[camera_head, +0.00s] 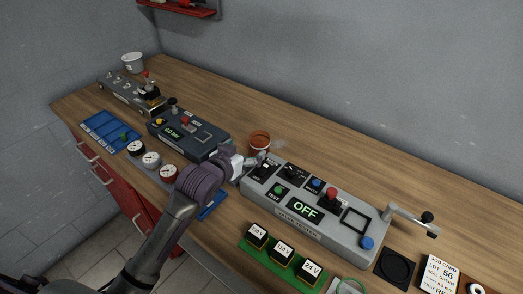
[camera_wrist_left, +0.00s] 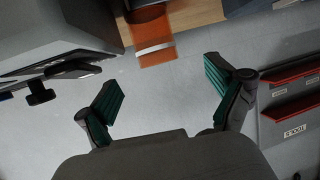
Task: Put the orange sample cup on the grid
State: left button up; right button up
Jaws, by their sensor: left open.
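The orange cup (camera_head: 260,141) stands upright on the wooden bench, behind the gap between the dark blue device and the grey tester. My left gripper (camera_head: 248,162) is just in front of the cup, near the tester's left end. In the left wrist view the cup (camera_wrist_left: 152,30) shows at the top, beyond and between the open fingers (camera_wrist_left: 163,88), with nothing held. I cannot tell for sure which part is the grid; a black square plate with a round inset (camera_head: 396,266) lies at the bench's front right. My right gripper is not in view.
The grey tester (camera_head: 300,205) reads OFF and has a crank (camera_head: 412,220) at its right. The dark blue device (camera_head: 188,133) stands left of my gripper. Round gauges (camera_head: 151,160) and a green tray of blocks (camera_head: 282,255) lie in front. The bench behind the cup is clear.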

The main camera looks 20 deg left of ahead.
aim_at(264, 136)
pick_arm(q)
jog(key=x, duration=0.2)
jog(key=shift+w+d, duration=0.2)
jog(key=shift+w, duration=0.15)
jog(key=shift+w+d+f, duration=0.1)
jog(key=shift+w+d, duration=0.1)
jog(key=shift+w, duration=0.2)
jog(key=shift+w+f+p, duration=0.1)
jog(key=shift+w+p, duration=0.25)
jog(key=x, duration=0.3)
jog(key=shift+w+p, duration=0.4)
jog(key=shift+w+d+f, duration=0.15)
jog(key=shift+w+f, duration=0.1)
jog(key=shift+w, duration=0.1)
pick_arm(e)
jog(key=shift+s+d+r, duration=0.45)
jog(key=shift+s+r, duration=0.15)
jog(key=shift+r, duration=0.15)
pick_arm(q)
jog(key=shift+s, duration=0.1)
jog(key=shift+c, duration=0.2)
jog(key=c, duration=1.3)
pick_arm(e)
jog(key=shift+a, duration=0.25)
